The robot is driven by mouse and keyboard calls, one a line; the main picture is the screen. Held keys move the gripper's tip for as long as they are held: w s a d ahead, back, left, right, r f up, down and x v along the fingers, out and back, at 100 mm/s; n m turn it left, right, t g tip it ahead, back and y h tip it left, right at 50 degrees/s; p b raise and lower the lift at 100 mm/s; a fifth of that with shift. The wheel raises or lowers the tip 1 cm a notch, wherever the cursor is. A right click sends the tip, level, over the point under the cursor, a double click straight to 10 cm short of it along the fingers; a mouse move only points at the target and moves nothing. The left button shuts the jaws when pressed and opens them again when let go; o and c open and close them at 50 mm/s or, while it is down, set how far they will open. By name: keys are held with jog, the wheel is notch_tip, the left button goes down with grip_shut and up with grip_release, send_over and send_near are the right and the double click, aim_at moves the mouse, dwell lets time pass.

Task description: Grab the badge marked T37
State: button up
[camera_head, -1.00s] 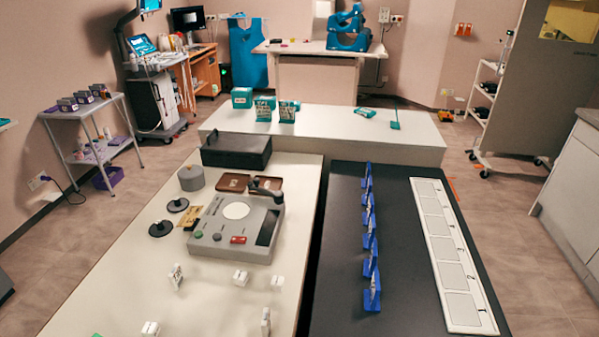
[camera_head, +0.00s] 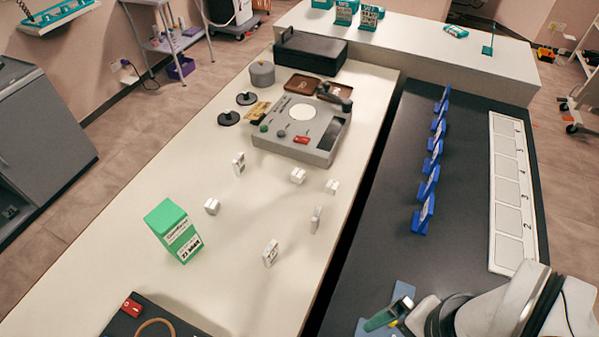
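Several small white badge-like pieces stand or lie on the white table: one at the left (camera_head: 238,163), a pair-like block (camera_head: 298,175), one to its right (camera_head: 332,186), one lower left (camera_head: 212,206), a thin edge-on one (camera_head: 316,219) and a near one with dark print (camera_head: 270,252). The print is too small to read, so I cannot tell which is T37. My gripper (camera_head: 388,315) is at the bottom right over the dark table, apart from these pieces. It has a green and dark end; its fingers are not clear.
Blue stands (camera_head: 428,186) line the dark table (camera_head: 458,180), beside a white numbered strip (camera_head: 507,190). A green box (camera_head: 173,231), a grey device (camera_head: 300,130), a black case (camera_head: 310,52) and a dark tray with a red part (camera_head: 150,318) are on the white table (camera_head: 110,262).

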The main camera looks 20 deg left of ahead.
jog(key=c, duration=0.8)
jog(key=shift+o, duration=0.2)
